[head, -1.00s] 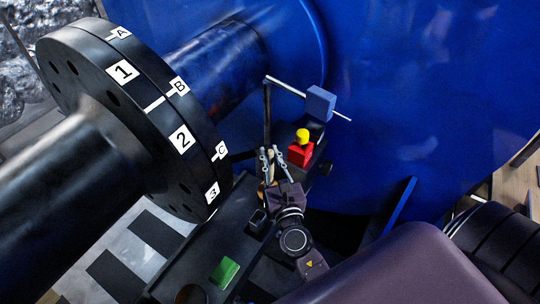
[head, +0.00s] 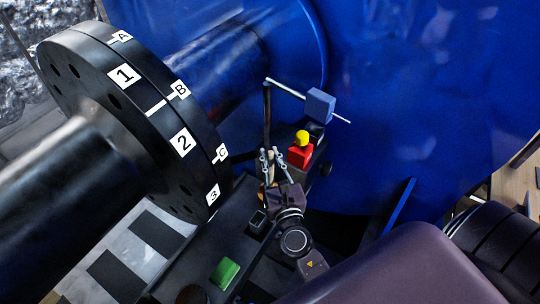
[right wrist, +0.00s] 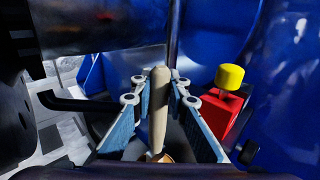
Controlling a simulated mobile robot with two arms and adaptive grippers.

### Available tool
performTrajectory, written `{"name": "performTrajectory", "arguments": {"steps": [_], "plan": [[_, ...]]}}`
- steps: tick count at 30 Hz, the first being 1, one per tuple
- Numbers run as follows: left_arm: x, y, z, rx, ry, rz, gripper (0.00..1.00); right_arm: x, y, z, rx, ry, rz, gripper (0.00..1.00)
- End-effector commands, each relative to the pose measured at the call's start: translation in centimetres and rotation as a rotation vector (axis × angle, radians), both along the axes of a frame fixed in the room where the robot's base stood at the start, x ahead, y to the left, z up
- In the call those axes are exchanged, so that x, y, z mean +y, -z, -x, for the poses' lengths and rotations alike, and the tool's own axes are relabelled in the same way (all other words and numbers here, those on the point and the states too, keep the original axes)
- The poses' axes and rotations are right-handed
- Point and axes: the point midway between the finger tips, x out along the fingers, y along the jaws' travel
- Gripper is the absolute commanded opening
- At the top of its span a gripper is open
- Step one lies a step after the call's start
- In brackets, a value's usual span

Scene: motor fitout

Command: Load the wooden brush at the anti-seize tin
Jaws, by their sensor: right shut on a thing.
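My right gripper (head: 270,156) is low beside the flange, with its fingers pointing away from me. In the right wrist view it is shut on the wooden brush (right wrist: 159,105), whose pale, rounded handle stands between the blue finger pads. The brush's lower end is hidden between the fingers. A small coppery and pale patch (right wrist: 156,157) shows at the handle's base; I cannot tell whether it is part of the brush or of the anti-seize tin. The tin is not clearly visible. My left gripper is not in view.
A large black flange (head: 135,110) with numbered and lettered labels stands to the left. A red block with a yellow knob (head: 301,151) sits just right of the gripper. A rod with a blue-grey block (head: 320,104) stands behind. A green block (head: 225,272) lies nearer.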

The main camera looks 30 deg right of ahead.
Motion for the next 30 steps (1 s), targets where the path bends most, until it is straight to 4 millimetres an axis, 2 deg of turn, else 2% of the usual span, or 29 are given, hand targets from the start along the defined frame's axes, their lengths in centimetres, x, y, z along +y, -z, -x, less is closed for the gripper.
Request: {"name": "performTrajectory", "arguments": {"steps": [1, 3, 21, 30], "plan": [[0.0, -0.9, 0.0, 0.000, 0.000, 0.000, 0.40, 0.0, -1.0, 0.0, -0.002, 0.000, 0.000, 0.00], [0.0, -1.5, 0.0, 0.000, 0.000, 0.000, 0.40, 0.0, -1.6, 0.0, -0.003, 0.000, 0.001, 0.00], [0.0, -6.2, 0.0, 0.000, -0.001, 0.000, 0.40, 0.0, -6.5, -0.1, -0.006, 0.000, 0.001, 0.00], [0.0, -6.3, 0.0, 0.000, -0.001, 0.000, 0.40, 0.0, -6.6, -0.1, -0.006, 0.001, 0.002, 0.00]]}}
